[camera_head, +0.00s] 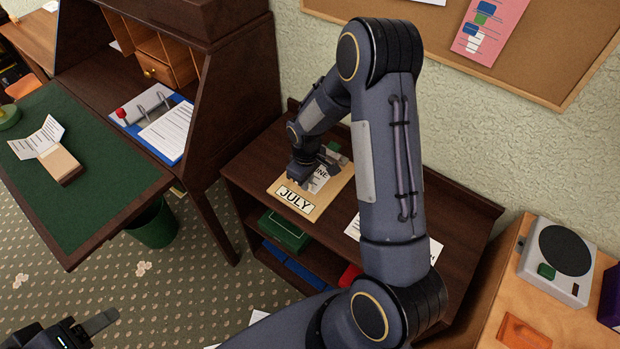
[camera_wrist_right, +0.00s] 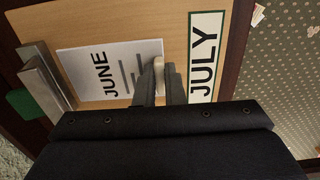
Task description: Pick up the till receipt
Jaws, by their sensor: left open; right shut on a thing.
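A white slip headed JUNE (camera_wrist_right: 84,78), which looks like the till receipt, lies on a tan board labelled JULY (camera_wrist_right: 201,55). In the head view the slip (camera_head: 319,180) and the board (camera_head: 330,200) are on top of the dark shelf unit, partly behind my right gripper (camera_head: 303,178). In the wrist view my right gripper (camera_wrist_right: 159,72) is shut on the slip's edge at the end nearer the JULY label. A metal clip (camera_wrist_right: 44,78) sits at the slip's other end. My left gripper (camera_head: 94,326) is open and empty, low at the left above the floor.
The shelf unit (camera_head: 470,210) holds another white sheet (camera_head: 353,228), partly behind my right arm. A green-topped desk (camera_head: 95,180) with a folded paper (camera_head: 38,138) stands left. A bureau holds a blue binder (camera_head: 172,150). A grey device (camera_head: 555,265) stands right. A green bin (camera_head: 153,228) is below.

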